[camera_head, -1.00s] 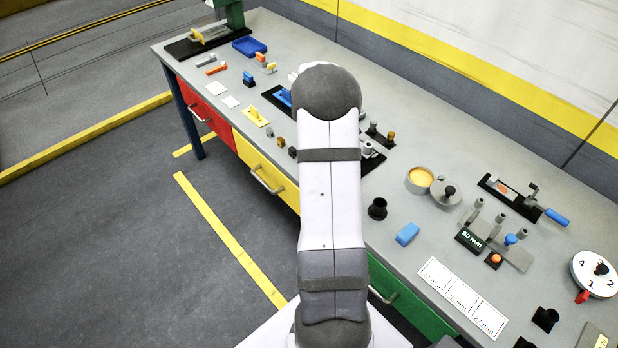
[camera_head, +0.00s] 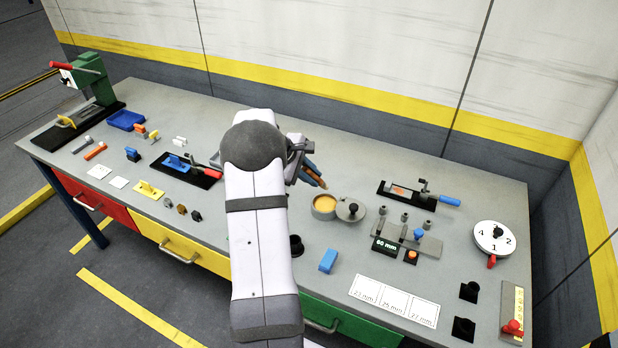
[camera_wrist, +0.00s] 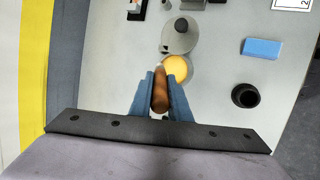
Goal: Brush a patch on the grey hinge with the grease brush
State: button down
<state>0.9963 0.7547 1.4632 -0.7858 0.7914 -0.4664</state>
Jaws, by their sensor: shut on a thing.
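My gripper (camera_head: 307,172) has blue fingers shut on a brown wooden handle, seemingly the grease brush (camera_head: 319,181). The handle also shows between the fingers in the wrist view (camera_wrist: 160,92); the bristles cannot be made out. The brush is close to an open round pot of yellow grease (camera_head: 324,203), seen just beyond it in the wrist view (camera_wrist: 176,68); whether they touch is unclear. What may be the grey hinge, a grey piece with an orange-brown patch (camera_head: 399,190), lies on a black base right of my gripper, beside a blue handle (camera_head: 449,201).
A grey knobbed lid (camera_head: 352,212) lies beside the pot. A black cup (camera_head: 296,245) and blue block (camera_head: 328,260) stand nearer the front. A grey fixture marked 60 mm (camera_head: 385,247) and a numbered dial (camera_head: 494,238) are to the right.

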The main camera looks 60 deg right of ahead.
jog(key=shift+f+b, duration=2.1)
jog(key=shift+f, duration=0.85)
jog(key=shift+a+f+b, duration=0.1)
jog(key=shift+f+b, duration=0.5)
jog(key=shift+f, duration=0.15)
dwell(0.5)
jog(key=shift+r, duration=0.15)
jog(key=shift+r+p, duration=2.65)
jog(key=shift+r, duration=0.8)
jog(key=shift+w, duration=0.15)
